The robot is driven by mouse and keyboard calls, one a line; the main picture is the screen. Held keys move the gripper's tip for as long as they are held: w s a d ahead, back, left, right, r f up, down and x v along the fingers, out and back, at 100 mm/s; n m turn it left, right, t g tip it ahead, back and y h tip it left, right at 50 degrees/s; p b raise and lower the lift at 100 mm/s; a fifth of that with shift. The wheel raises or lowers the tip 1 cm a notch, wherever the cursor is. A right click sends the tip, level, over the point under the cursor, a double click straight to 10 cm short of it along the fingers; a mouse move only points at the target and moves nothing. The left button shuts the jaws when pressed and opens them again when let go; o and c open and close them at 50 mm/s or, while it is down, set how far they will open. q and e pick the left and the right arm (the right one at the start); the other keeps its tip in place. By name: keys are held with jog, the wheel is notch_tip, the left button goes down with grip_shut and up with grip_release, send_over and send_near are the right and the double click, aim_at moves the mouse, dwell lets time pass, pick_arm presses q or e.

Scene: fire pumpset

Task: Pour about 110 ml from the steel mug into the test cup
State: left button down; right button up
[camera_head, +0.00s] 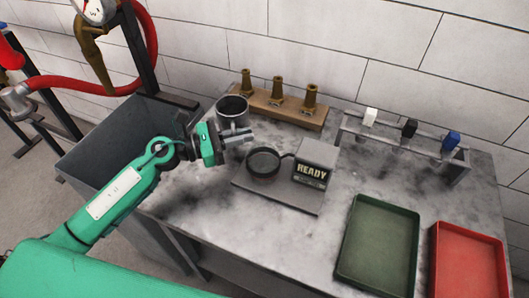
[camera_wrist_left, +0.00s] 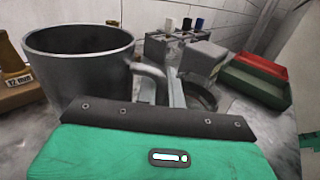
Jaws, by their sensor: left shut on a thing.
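The steel mug (camera_head: 232,110) is upright near the back left of the table, its opening facing up and its inside dark. My left gripper (camera_head: 238,138) is at its near side, shut on its handle. In the left wrist view the mug (camera_wrist_left: 82,68) fills the left side, and its handle (camera_wrist_left: 152,72) runs to the fingers. I cannot tell whether the mug's base touches the table. The test cup (camera_head: 263,163), dark and round, is on a flat plate beside a grey box reading READY (camera_head: 311,172), right of and nearer than the mug. My right gripper is out of view.
A wooden rack with several brass nozzles (camera_head: 278,103) stands behind the mug. A rail with white, black and blue blocks (camera_head: 408,130) is at the back right. A green tray (camera_head: 376,250) and a red tray (camera_head: 468,265) lie at the right front.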

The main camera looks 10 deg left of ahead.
pick_arm(q)
jog(key=shift+r, duration=0.15)
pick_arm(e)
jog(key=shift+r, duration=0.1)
